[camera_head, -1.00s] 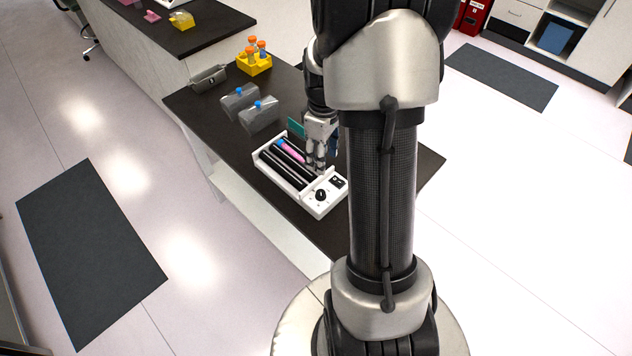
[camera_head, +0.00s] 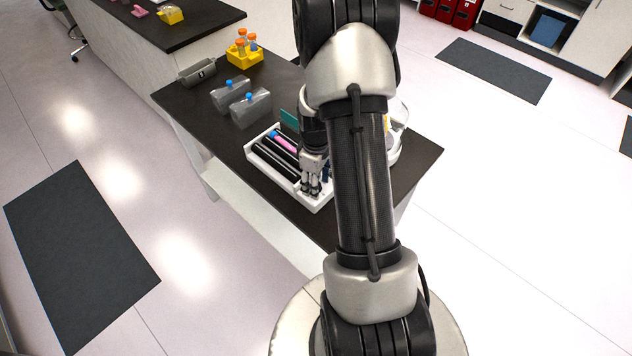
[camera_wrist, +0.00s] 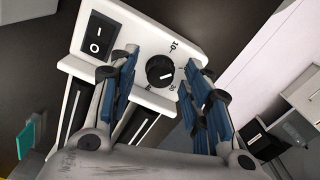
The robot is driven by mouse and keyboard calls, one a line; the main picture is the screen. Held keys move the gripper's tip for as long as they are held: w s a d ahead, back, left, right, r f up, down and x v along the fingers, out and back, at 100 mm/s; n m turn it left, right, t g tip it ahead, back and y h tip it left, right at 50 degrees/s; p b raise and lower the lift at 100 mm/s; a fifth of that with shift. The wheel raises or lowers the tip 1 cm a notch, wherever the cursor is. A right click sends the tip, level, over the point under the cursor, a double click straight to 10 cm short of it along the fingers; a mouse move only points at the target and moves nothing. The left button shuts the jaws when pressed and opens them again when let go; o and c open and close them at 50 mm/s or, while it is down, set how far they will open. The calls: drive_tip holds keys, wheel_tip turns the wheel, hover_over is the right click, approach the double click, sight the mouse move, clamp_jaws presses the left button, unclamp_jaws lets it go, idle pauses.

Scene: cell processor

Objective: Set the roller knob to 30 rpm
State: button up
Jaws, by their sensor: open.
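The white roller device (camera_head: 267,163) stands on the dark table, with black rollers and a pink-and-blue tube (camera_head: 284,142) lying on them. In the wrist view its control panel shows a round black roller knob (camera_wrist: 160,71) with a pale pointer line and scale marks around it. A black power switch (camera_wrist: 96,36) sits on the same panel. My gripper (camera_wrist: 163,75) is open, its blue-padded fingers on either side of the knob in the picture. Whether they touch it I cannot tell. In the head view my gripper (camera_head: 311,190) hides the knob.
Two grey flasks with blue caps (camera_head: 250,107) stand on the table behind the device. A yellow rack of orange-capped tubes (camera_head: 243,48) and a grey holder (camera_head: 197,72) are farther back. A white round machine (camera_head: 399,125) is partly hidden behind my arm.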

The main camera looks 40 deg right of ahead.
clamp_jaws()
idle(0.6)
drive_tip(key=shift+m, duration=0.3)
drive_tip(key=m, duration=0.4)
drive_tip(key=shift+p, duration=0.35)
drive_tip(key=shift+m, duration=2.4)
